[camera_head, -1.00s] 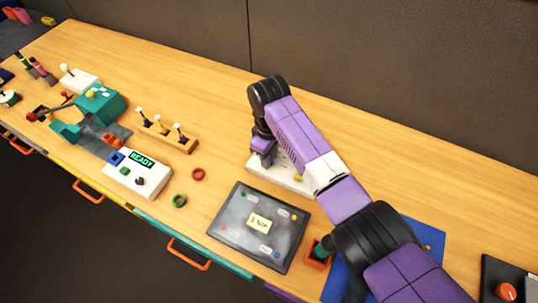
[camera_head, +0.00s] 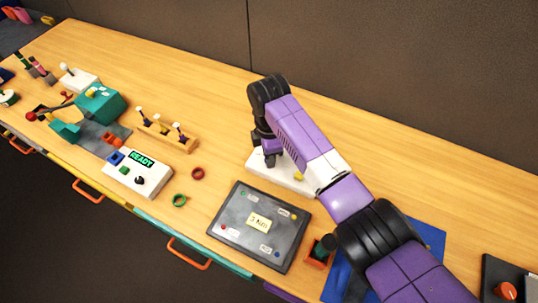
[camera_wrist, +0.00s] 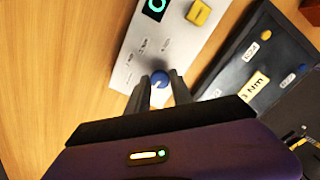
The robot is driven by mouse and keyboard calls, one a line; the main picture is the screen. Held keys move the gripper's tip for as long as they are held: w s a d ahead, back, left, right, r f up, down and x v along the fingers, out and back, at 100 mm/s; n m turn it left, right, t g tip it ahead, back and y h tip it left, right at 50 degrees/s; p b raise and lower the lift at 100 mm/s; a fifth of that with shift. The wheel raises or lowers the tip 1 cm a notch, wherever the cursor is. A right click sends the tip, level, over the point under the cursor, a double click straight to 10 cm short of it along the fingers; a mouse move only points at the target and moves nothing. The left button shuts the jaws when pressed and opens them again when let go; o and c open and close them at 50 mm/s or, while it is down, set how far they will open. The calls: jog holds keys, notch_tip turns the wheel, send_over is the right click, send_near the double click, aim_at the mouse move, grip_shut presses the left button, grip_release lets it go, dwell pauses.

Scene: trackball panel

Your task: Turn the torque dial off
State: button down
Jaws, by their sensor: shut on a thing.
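The torque dial is a small blue knob (camera_wrist: 159,80) on a white panel (camera_wrist: 186,40), with printed labels around it that are hard to read. In the wrist view my gripper (camera_wrist: 160,84) has one finger on each side of the knob and is shut on it. A pale mark shows on the knob, but I cannot tell which label it points to. In the head view the gripper (camera_head: 270,158) points down onto the panel (camera_head: 285,180), and the dial is hidden there.
A dark board (camera_head: 236,244) with a "3 Nm" note (camera_head: 259,222) lies in front of the panel. A red holder (camera_head: 318,260) stands right of the board. Red (camera_head: 198,173) and green (camera_head: 179,200) rings lie to the left. The table behind the panel is clear.

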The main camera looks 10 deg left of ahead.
jog(key=shift+n, duration=0.5)
jog(key=c, duration=1.1)
grip_release()
jog(key=shift+c, duration=0.2)
jog(key=shift+r+b, duration=0.5)
jog(key=shift+r, duration=3.45)
